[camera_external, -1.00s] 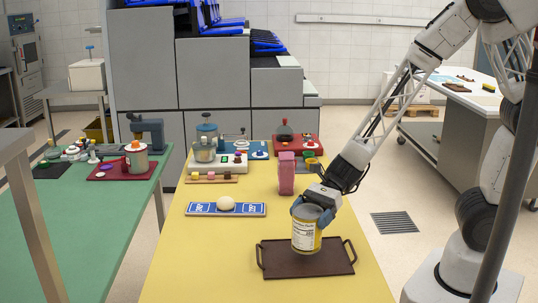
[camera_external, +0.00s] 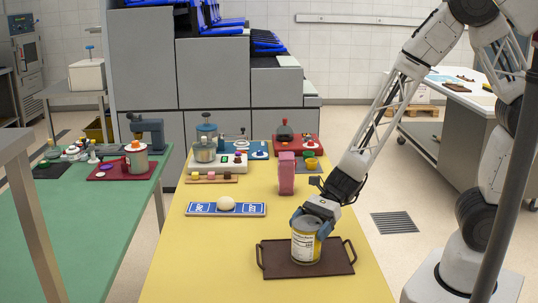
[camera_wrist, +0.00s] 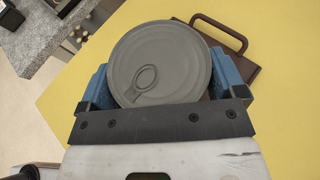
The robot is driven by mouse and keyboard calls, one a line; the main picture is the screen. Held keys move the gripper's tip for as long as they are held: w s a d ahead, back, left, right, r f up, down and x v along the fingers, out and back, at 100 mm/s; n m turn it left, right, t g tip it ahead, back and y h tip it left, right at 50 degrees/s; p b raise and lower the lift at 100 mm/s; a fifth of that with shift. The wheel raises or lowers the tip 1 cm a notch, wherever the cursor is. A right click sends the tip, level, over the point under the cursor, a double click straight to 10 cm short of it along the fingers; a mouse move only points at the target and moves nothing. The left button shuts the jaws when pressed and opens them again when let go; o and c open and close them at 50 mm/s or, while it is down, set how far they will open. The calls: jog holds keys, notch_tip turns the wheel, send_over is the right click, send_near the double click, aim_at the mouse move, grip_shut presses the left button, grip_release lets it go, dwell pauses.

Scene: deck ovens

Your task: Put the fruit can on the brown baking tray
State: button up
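The fruit can (camera_external: 306,243), a grey-lidded can with a yellow and white label, stands upright over the brown baking tray (camera_external: 341,266) and appears to rest on it, left of the tray's middle. My gripper (camera_external: 312,220) reaches down from the upper right with its blue fingers on either side of the can's top. In the wrist view, the can's ring-pull lid (camera_wrist: 160,62) fills the space between the two fingers, which look pressed against its sides. A handle of the tray (camera_wrist: 240,38) shows behind it. The contact between can and tray is hidden in the wrist view.
The yellow table (camera_external: 205,265) is clear left of the tray. A blue patterned board (camera_external: 200,209) with a pale ball (camera_external: 226,204) lies behind it to the left. A pink carton (camera_external: 287,174) stands further back, near several appliances and small items.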

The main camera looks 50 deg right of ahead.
jog(key=shift+o, duration=0.8)
jog(key=shift+r, duration=0.1)
jog(key=shift+d+r, duration=0.1)
jog(key=v, duration=1.1)
jog(key=shift+d+r, duration=0.2)
jog(key=shift+d, duration=0.15)
jog(key=shift+s+r, duration=0.1)
dwell(0.4)
